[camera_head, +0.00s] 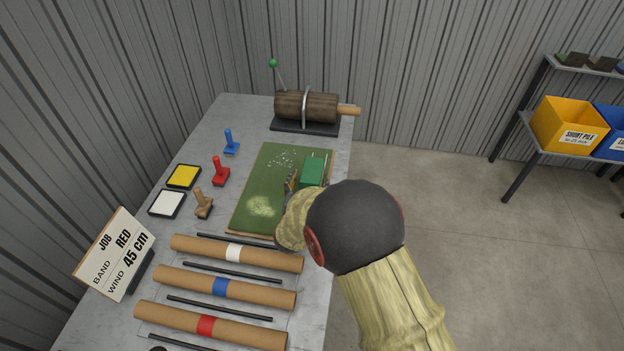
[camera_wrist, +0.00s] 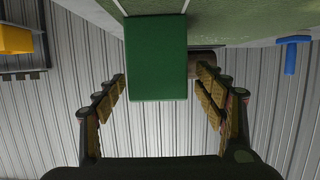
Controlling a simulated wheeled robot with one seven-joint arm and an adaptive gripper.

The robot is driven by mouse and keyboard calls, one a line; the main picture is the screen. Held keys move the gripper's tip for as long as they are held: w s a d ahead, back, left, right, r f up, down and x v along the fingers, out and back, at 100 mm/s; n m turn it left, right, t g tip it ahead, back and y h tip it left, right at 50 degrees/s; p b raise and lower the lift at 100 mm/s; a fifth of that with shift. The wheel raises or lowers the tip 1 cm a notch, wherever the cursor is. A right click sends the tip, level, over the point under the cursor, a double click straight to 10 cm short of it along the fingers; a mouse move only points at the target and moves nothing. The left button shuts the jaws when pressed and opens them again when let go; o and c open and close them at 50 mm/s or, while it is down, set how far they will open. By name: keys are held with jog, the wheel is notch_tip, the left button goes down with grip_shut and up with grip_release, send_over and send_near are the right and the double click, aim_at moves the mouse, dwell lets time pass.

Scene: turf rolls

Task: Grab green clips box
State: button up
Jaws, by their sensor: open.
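The green clips box (camera_head: 313,170) sits on the green mat (camera_head: 252,190) near the table's right edge in the head view. In the wrist view the green box (camera_wrist: 156,58) fills the upper middle, between the fingers of my gripper (camera_wrist: 160,88). My gripper (camera_head: 291,182) is open, with a finger showing just left of the box in the head view. The fingers stand apart from the box on both sides. My arm hides the lower right part of the mat.
Blue (camera_head: 230,142), red (camera_head: 220,172) and brown (camera_head: 203,204) stamps stand left of the mat. Cardboard tubes (camera_head: 225,285) lie in front. A roller device (camera_head: 305,107) stands behind. A job sign (camera_head: 114,253) is at left. A yellow bin (camera_head: 570,126) is on the right shelf.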

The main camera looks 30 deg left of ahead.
jog(key=b+x, duration=0.1)
jog(key=x, duration=0.2)
jog(key=shift+w, duration=0.45)
jog(key=shift+w+a, duration=0.15)
jog(key=shift+w, duration=0.2)
jog(key=shift+r, duration=0.1)
jog(key=shift+c, duration=0.8)
jog(key=c, duration=1.4)
